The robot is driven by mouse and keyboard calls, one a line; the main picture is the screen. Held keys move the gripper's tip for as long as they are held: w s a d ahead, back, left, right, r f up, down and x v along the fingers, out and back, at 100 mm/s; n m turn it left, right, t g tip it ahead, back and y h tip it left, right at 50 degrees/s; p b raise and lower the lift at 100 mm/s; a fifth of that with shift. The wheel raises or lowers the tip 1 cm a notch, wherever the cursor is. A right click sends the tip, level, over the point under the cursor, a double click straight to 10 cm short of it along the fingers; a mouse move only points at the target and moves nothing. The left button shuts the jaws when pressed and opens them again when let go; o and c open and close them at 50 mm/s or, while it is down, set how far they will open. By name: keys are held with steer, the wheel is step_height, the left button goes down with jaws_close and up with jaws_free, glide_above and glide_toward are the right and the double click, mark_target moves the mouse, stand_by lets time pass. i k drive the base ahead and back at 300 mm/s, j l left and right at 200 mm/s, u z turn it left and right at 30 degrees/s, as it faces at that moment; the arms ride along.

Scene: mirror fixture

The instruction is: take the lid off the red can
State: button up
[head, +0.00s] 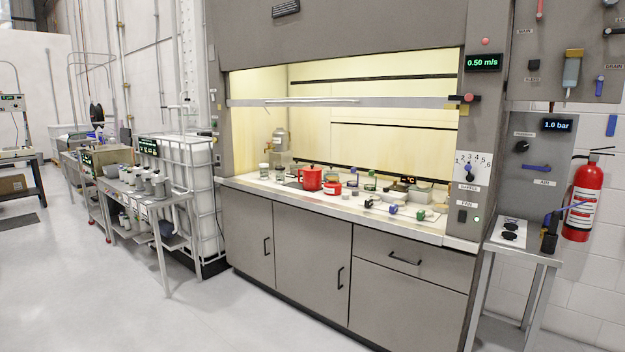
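Two red items stand on the white worktop (395,218) inside the fume hood. The taller one (312,179) looks like a red can or mug with a pale mark on its front. A lower, smaller red container (333,188) stands just right of it, close by. They are small in the head view, so I cannot tell which is the red can or make out a lid on either. My gripper and arm are not in view.
Small coloured items (392,210) crowd the worktop's right half; glass jars (264,170) stand at its left. The hood's sash bar (340,102) is raised. Grey cabinets (312,245) are below. A side table (512,235) stands right, a bottle bench (150,185) left. The floor in front is clear.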

mark_target(311, 181)
steer(key=i+u, duration=0.35)
steer(key=i, duration=2.3)
